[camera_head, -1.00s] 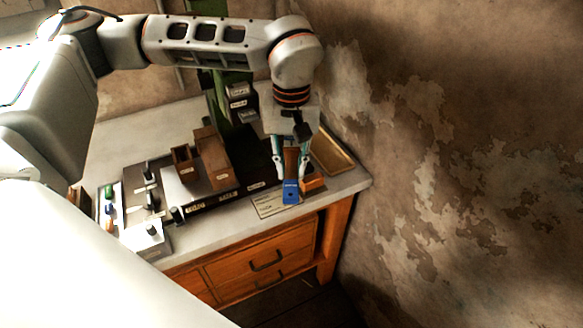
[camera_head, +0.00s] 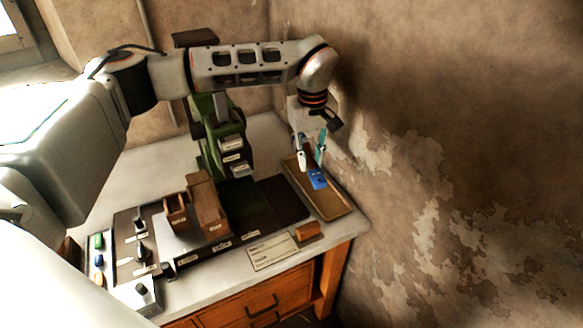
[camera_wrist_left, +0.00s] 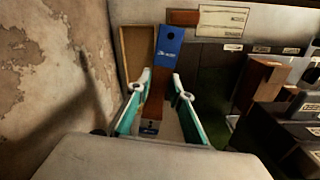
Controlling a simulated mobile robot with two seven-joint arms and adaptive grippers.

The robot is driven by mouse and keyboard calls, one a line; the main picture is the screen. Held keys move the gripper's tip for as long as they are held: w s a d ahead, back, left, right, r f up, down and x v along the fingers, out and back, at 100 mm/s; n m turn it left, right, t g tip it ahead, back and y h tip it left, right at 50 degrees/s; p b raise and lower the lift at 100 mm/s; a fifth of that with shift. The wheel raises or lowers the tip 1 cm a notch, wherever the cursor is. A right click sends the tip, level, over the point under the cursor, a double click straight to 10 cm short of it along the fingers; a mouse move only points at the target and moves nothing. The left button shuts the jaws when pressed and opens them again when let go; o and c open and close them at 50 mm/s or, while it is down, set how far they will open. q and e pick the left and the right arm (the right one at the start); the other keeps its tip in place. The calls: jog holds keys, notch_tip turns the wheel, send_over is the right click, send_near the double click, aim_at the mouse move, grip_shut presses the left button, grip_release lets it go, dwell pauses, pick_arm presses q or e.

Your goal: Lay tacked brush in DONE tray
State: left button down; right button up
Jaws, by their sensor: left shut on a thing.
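My left gripper (camera_head: 311,161) is shut on the brush, which has a blue end piece (camera_head: 318,180) and a long brown body. In the left wrist view the brown body (camera_wrist_left: 159,88) runs between the fingers (camera_wrist_left: 162,77), with the blue end (camera_wrist_left: 170,48) beyond them. The shallow tan tray (camera_head: 331,208) lies along the right side of the bench by the wall. The brush appears over the tray; I cannot tell whether it touches it. The tray also shows left of the brush in the left wrist view (camera_wrist_left: 134,50). My right gripper is not in view.
A small orange-brown block (camera_head: 308,229) and a printed card (camera_head: 273,251) lie at the bench's front edge. A dark plate (camera_head: 275,205), brown wooden holders (camera_head: 208,208) and the green press (camera_head: 212,130) stand left of the tray. The peeling wall is close on the right.

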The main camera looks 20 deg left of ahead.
pick_arm(q)
jog(key=w+f, duration=0.2)
jog(key=f, duration=0.1)
jog(key=w+d+f+n, duration=0.1)
jog(key=w+f, duration=0.1)
jog(key=f, duration=0.2)
jog(key=w+d+f+n, duration=0.1)
jog(key=w+f, duration=0.2)
jog(key=shift+f, duration=0.25)
jog(key=shift+a+f+b, duration=0.1)
jog(key=shift+f+b, duration=0.3)
jog(key=shift+f, duration=0.4)
jog(key=shift+f+b, duration=0.25)
jog(key=shift+b, duration=0.05)
jog(key=shift+r, duration=0.1)
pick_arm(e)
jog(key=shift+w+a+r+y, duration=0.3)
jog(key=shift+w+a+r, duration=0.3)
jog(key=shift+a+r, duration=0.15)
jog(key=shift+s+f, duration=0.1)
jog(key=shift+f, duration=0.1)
pick_arm(q)
jog(key=shift+p, duration=0.35)
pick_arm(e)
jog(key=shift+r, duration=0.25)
